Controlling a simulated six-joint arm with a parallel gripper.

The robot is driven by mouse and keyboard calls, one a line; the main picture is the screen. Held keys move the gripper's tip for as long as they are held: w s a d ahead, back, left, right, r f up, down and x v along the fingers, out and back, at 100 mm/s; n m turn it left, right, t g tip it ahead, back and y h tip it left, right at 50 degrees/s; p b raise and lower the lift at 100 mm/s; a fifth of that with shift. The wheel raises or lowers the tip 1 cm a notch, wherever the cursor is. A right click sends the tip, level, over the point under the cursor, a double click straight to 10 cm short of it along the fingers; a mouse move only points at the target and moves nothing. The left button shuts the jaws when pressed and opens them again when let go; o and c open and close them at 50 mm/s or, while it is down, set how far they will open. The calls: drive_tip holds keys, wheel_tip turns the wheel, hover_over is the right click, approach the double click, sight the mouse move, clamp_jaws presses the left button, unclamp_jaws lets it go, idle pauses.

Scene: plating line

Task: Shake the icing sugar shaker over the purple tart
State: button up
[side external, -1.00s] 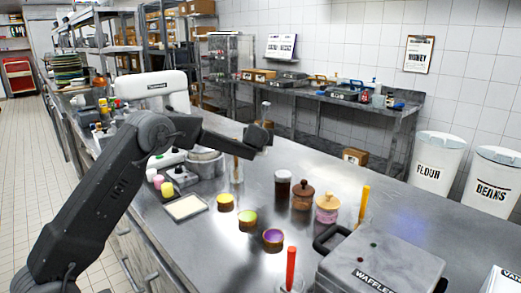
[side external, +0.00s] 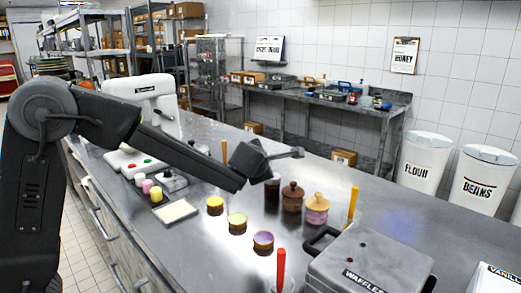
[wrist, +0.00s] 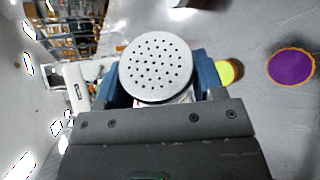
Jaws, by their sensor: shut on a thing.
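My gripper (wrist: 158,80) is shut on the icing sugar shaker (wrist: 155,62). Its round perforated metal top faces the wrist camera, between two blue fingers. In the side view the dark wrist (side external: 252,162) is above the counter, and I cannot make out the shaker there. The purple tart (side external: 263,241) sits on the counter at the front of a row of tarts, lower and nearer the side camera than my gripper. It also shows at the right of the wrist view (wrist: 291,67), apart from the shaker top.
A green tart (side external: 237,222) and a yellow tart (side external: 215,205) share the row. Lidded jars (side external: 292,196) stand behind. A waffle maker (side external: 370,258) is to the right, with a red upright stick (side external: 281,268) at the front. A pale square tray (side external: 176,211) lies left.

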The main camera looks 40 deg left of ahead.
drive_tip(key=s+d+m, duration=0.2)
drive_tip(key=s+m, duration=0.1)
drive_tip(key=s, duration=0.1)
drive_tip(key=f+m+t, duration=0.1)
drive_tip(key=f+m, duration=0.2)
drive_tip(key=m, duration=0.1)
drive_tip(key=f+m+t, duration=0.2)
drive_tip(key=f+m, duration=0.2)
drive_tip(key=w+f+m+t+y, duration=0.1)
drive_tip(key=f+m+t, duration=0.1)
drive_tip(key=f+m, duration=0.2)
drive_tip(key=shift+d+m, duration=0.25)
drive_tip(key=shift+m, duration=0.15)
idle(2.3)
